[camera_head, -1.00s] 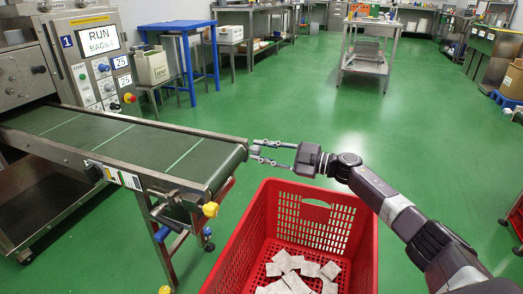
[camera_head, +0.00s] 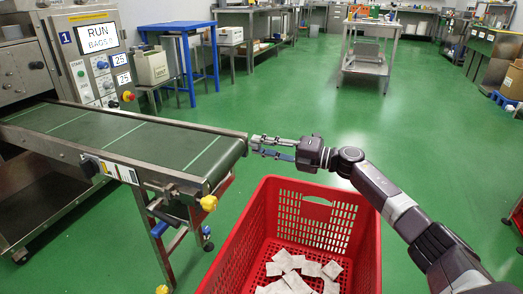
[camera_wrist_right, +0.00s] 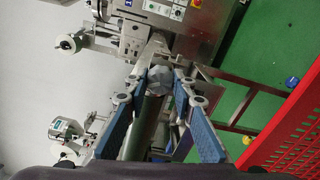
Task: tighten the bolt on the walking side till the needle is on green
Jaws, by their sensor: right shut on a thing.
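My right gripper (camera_head: 255,146) reaches from the right to the free end of the conveyor (camera_head: 150,142), at the end nearest the red crate. In the right wrist view its two blue-padded fingers (camera_wrist_right: 158,82) are shut on a grey bolt head (camera_wrist_right: 158,74) at the conveyor's end. In the head view the fingers hide the bolt. A striped label plate (camera_head: 127,174) sits on the conveyor's near side; no needle can be made out at this size. My left gripper is not in view.
A red crate (camera_head: 318,212) with several white teabags (camera_head: 290,268) stands on the floor below my right arm. The machine panel (camera_head: 95,65) reads RUN. Yellow knobs (camera_head: 208,203) are on the conveyor frame. The green floor beyond is mostly clear.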

